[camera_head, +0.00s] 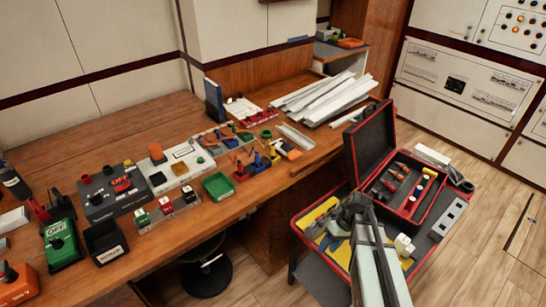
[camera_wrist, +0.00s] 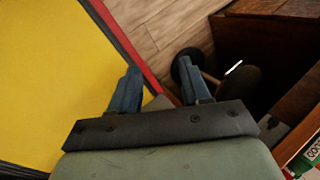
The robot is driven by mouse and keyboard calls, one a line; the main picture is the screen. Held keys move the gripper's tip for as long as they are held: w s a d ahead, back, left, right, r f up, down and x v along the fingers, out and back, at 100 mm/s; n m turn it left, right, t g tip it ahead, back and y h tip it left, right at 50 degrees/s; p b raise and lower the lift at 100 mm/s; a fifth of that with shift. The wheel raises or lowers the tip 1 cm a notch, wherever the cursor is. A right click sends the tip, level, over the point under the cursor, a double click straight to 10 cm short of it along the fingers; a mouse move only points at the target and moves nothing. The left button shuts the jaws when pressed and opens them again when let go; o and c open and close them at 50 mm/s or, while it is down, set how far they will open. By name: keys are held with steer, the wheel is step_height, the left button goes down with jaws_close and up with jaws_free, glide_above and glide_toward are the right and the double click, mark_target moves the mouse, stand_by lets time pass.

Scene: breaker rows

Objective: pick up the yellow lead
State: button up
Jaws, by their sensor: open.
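I cannot pick out the yellow lead with certainty. In the head view, small coloured items, one with a yellow end (camera_head: 431,173), lie in the open black and red case (camera_head: 407,214), too small to identify. My gripper (camera_wrist: 160,75) is open in the wrist view, with nothing between its two blue-grey fingers. It is over the right edge of a yellow panel (camera_wrist: 45,80) with a red border, with wood floor beyond. In the head view, my arm hides part of the red-edged cart top with the yellow panel (camera_head: 312,216).
The long wooden bench (camera_head: 240,205) at left holds switch boxes, a green tray (camera_head: 218,186) and small coloured parts. White strips (camera_head: 320,98) lie at its far end. A black stool (camera_head: 206,275) stands below. A white block (camera_head: 404,244) is beside my arm.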

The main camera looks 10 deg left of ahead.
steer(key=w+d+r+n+t+h, duration=0.1)
steer(key=w+d+r+t, duration=0.4)
steer(key=w+d+r, duration=0.45)
steer(key=w+d+r+t+h, duration=0.1)
steer(key=w+d+r+t, duration=0.45)
steer(key=w, duration=0.65)
steer(key=n+t+y, duration=0.7)
steer(key=n+t, duration=0.1)
steer(key=n, duration=2.8)
glide_toward(274, 147)
steer(key=shift+m, duration=0.3)
steer(key=x, duration=0.5)
steer(key=shift+s+a+f, duration=0.15)
steer(key=shift+a+f, duration=0.05)
steer(key=shift+a, duration=0.05)
steer(key=shift+d+x, duration=0.1)
steer(key=shift+x, duration=1.4)
steer(key=shift+d+x, duration=0.15)
steer(key=shift+x, duration=1.4)
steer(key=shift+r, duration=0.15)
